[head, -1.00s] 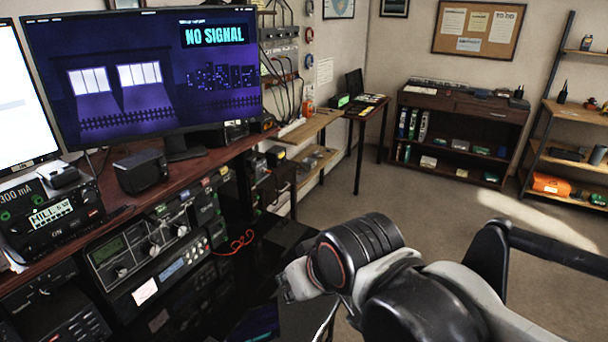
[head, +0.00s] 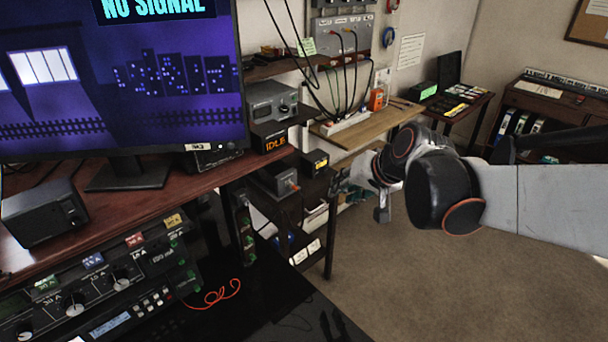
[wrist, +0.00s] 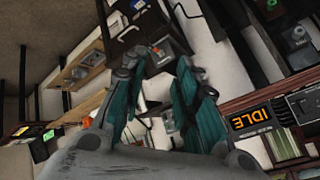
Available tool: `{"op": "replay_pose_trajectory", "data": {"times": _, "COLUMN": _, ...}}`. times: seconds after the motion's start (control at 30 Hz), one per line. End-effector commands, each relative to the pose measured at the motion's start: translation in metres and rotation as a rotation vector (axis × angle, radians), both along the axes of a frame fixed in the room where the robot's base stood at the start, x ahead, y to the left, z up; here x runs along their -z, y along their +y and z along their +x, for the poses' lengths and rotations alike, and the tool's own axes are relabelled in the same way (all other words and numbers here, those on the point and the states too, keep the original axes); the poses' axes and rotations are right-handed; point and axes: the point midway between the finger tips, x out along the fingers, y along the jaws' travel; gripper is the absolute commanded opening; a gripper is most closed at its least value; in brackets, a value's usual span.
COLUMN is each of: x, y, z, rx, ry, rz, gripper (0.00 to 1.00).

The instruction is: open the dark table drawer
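The small dark table (head: 462,120) stands at the back by the wall in the head view. No drawer front or handle on it can be made out. A dark wooden cabinet (head: 548,106) to its right is cut by the frame edge and partly hidden by my arm. My gripper (head: 358,192) is in front of the shelf rack, short of the dark table, and partly hidden by my wrist. In the wrist view my gripper (wrist: 162,80) shows two teal-padded fingers spread apart with nothing between them.
The desk (head: 130,205) with monitor, speaker and radio gear fills the left. A black rack (head: 330,235) holding an IDLE box (head: 270,138) is close to my gripper. A wooden shelf (head: 372,130) is behind it. The carpet (head: 440,280) at lower right is clear.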

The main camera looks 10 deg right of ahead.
Motion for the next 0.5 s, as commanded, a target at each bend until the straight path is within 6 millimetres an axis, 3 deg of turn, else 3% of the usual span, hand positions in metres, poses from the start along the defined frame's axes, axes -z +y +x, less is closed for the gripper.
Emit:
{"op": "replay_pose_trajectory", "data": {"times": 0.1, "x": 0.013, "y": -0.004, "z": 0.033, "rx": 0.024, "ry": -0.005, "rz": 0.067, "gripper": 0.28}}
{"op": "replay_pose_trajectory", "data": {"times": 0.5, "x": 0.071, "y": -0.021, "z": 0.127, "rx": 0.101, "ry": -0.029, "rz": 0.299, "gripper": 0.28}}
